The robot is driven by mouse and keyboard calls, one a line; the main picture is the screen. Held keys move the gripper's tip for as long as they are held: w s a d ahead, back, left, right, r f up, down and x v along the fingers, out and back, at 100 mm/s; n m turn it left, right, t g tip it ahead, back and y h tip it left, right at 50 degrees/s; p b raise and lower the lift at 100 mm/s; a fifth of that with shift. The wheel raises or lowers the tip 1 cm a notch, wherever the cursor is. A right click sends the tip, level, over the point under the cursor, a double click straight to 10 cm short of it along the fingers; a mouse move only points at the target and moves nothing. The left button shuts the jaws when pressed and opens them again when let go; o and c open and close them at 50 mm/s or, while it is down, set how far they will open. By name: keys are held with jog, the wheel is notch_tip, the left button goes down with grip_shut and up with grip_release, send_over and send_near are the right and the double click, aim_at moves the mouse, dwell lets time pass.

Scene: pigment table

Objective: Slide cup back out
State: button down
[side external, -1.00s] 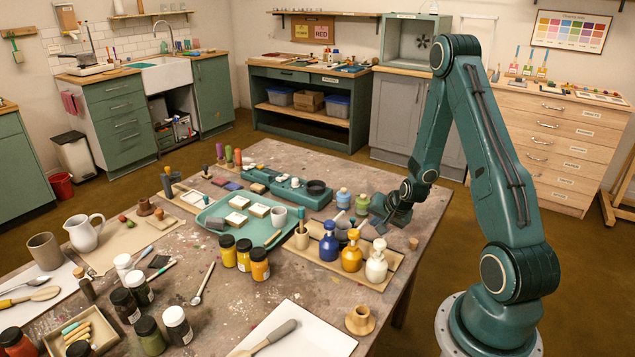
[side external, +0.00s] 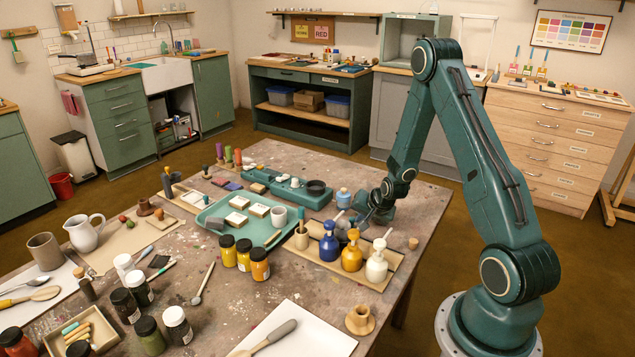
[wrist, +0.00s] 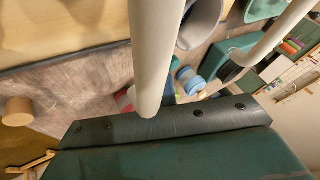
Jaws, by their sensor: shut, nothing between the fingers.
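A grey cup (side external: 342,231) stands behind the pump bottles at the table's right side, mostly hidden by them. Its rim and inside also show in the wrist view (wrist: 203,20), at the top centre. My gripper (side external: 362,214) is low over the table just behind the cup and the pump bottles. It looks shut and empty. Its fingertips are partly hidden in the side view, and I cannot tell whether they touch the cup. In the wrist view a dark plate of my gripper fills the bottom, and its tips are not clear.
Blue (side external: 329,244), yellow (side external: 352,253) and white (side external: 376,264) pump bottles stand close in front on a wooden board. Pale rods (wrist: 155,60) cross the wrist view. A blue jar (side external: 343,197) stands behind. A cork (side external: 413,243) sits to the right.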

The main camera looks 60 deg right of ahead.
jog(key=shift+w, duration=2.25)
jog(key=shift+s, duration=0.1)
jog(key=shift+s+d+r, duration=0.1)
jog(key=shift+s+d, duration=0.05)
jog(key=shift+s, duration=0.65)
jog(key=shift+s+d, duration=0.2)
jog(key=shift+s, duration=0.9)
jog(key=v, duration=1)
